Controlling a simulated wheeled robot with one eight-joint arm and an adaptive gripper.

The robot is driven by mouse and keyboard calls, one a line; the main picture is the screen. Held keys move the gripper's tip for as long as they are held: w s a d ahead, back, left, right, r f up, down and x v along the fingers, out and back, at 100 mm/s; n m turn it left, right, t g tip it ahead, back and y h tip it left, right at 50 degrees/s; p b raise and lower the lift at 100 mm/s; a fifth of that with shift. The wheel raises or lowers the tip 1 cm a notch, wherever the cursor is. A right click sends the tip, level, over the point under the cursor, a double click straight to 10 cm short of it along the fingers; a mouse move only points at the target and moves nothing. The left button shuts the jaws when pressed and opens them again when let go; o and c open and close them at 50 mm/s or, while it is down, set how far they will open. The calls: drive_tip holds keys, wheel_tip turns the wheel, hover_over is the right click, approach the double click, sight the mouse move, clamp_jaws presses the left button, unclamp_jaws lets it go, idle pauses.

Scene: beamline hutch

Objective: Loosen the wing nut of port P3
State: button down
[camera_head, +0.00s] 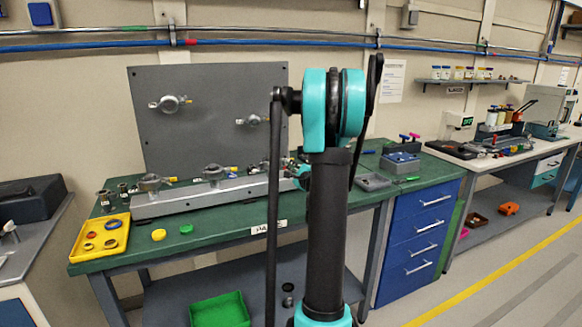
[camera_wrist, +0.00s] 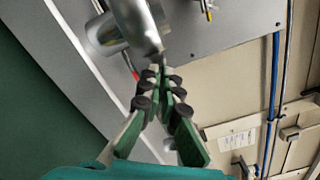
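In the wrist view, a silvery metal port fitting (camera_wrist: 112,32) with a clamp fills the top, and its thin metal wing reaches down to my fingertips. No port label is readable, so P3 cannot be identified.
An upright grey panel (camera_head: 205,85) behind the rail carries two more ports. A yellow tray (camera_head: 88,251) with rings sits at the green bench's (camera_head: 220,236) left end, near loose yellow and green caps. A grey tray (camera_head: 373,182) and blue block (camera_head: 400,163) stand to the right.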

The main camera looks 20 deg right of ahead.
drive_tip(key=n, duration=2.3)
drive_tip(key=shift+a+r+n, duration=0.15)
drive_tip(key=shift+r+n, duration=0.15)
idle(0.5)
drive_tip(key=c, duration=2)
unclamp_jaws()
drive_tip(key=shift+c, duration=0.2)
